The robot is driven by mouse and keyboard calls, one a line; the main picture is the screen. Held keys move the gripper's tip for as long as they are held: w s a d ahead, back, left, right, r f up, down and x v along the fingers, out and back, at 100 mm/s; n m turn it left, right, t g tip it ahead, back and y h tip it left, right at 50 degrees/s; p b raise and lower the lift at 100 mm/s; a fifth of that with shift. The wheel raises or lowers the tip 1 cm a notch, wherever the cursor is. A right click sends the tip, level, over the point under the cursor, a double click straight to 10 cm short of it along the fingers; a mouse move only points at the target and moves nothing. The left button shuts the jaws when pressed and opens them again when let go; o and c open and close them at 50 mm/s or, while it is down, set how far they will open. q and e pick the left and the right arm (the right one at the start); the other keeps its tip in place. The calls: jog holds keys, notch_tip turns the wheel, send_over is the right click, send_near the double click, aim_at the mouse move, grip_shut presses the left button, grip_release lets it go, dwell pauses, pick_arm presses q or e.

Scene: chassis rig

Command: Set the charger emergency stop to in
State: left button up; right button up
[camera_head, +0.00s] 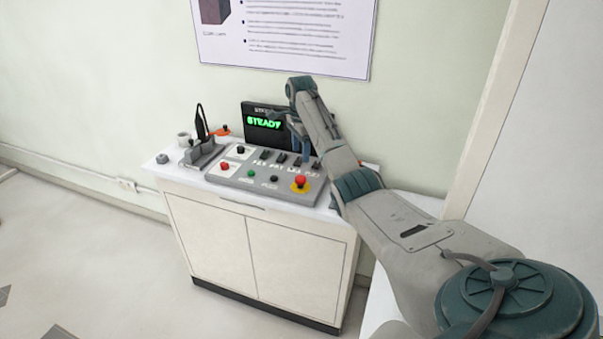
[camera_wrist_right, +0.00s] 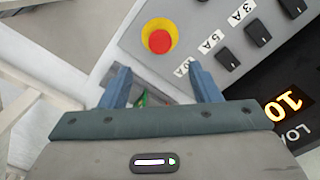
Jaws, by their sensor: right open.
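The emergency stop (camera_head: 300,183) is a round red button on a yellow base. It sits at the front right corner of the grey control panel (camera_head: 228,178). In the right wrist view the emergency stop (camera_wrist_right: 159,40) is beyond the fingertips, near the top middle. I cannot tell whether its red cap is in or out. My right gripper (camera_wrist_right: 161,80) is open, with its two blue fingers apart and nothing held between them. In the head view my right gripper (camera_head: 304,148) hangs over the panel's back right part, apart from the button. My left gripper is not in view.
The panel stands on a white cabinet (camera_head: 210,235) and has several black switches and small buttons. A black screen (camera_head: 263,126) reads STEADY in green. Floor at left is free.

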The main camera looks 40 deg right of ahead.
aim_at(301, 178)
notch_tip(301, 178, down, 9)
jog(key=shift+r+p, duration=0.15)
jog(key=shift+p, duration=0.85)
jog(key=shift+f, duration=0.65)
